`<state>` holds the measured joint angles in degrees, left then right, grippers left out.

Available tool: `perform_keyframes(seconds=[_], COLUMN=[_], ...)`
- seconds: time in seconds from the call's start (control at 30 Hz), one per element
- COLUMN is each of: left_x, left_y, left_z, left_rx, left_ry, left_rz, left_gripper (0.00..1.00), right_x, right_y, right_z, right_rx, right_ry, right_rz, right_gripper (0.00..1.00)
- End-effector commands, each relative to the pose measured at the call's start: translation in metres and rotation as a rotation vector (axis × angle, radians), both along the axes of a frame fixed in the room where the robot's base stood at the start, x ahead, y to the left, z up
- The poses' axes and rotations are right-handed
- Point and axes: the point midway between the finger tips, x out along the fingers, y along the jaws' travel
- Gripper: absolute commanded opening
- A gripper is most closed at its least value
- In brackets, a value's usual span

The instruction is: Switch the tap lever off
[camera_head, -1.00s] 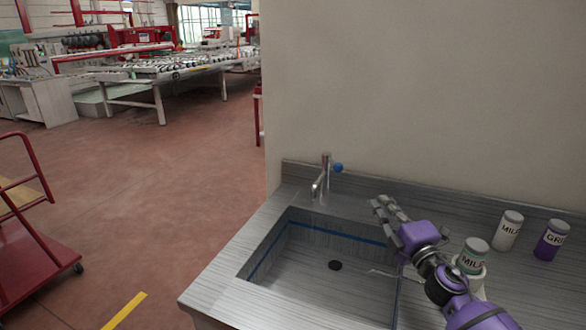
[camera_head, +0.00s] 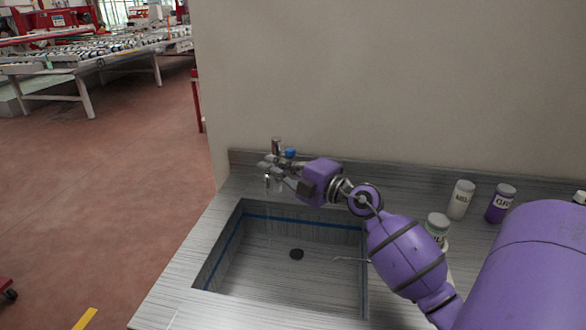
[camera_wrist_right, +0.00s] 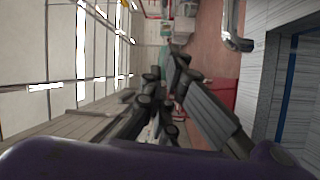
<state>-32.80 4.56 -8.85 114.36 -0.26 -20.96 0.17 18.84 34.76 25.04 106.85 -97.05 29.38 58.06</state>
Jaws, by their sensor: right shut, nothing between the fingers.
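The metal tap (camera_head: 276,146) stands at the back left of the sink, with a blue-ended lever (camera_head: 290,153) on its right side. The tap spout also shows at the top right of the right wrist view (camera_wrist_right: 232,28). A faint thin line, perhaps water, hangs below the spout in the head view. My right gripper (camera_head: 272,169) is shut and empty, with its fingers at the tap, just below the lever. They hide part of the tap body; I cannot tell whether they touch it. My left gripper is not in view.
The sink basin (camera_head: 222,262) is below my right arm. The wall (camera_head: 400,80) rises close behind the tap.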

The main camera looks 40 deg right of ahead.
Motion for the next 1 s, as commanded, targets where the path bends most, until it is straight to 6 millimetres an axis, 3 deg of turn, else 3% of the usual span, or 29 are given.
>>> perform_keyframes(seconds=[0.1, 0.2, 0.4, 0.77, 1.0], left_x=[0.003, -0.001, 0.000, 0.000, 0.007], left_y=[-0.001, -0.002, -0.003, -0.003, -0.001], left_z=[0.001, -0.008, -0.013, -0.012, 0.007], left_rx=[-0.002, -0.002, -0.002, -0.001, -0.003], left_ry=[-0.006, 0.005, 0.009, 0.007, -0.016], left_rz=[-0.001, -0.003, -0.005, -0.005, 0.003], left_gripper=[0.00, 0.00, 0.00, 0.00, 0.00], right_x=[0.022, 0.018, 0.016, 0.016, 0.007], right_y=[0.003, -0.016, -0.032, -0.035, -0.054], right_z=[0.001, -0.009, -0.009, -0.007, -0.001], right_rx=[-0.001, 0.000, -0.001, 0.000, -0.001], right_ry=[-0.001, 0.006, 0.002, 0.000, -0.003], right_rz=[-0.002, -0.004, -0.002, -0.001, -0.004], right_gripper=[0.00, 0.00, 0.00, 0.00, 0.00])
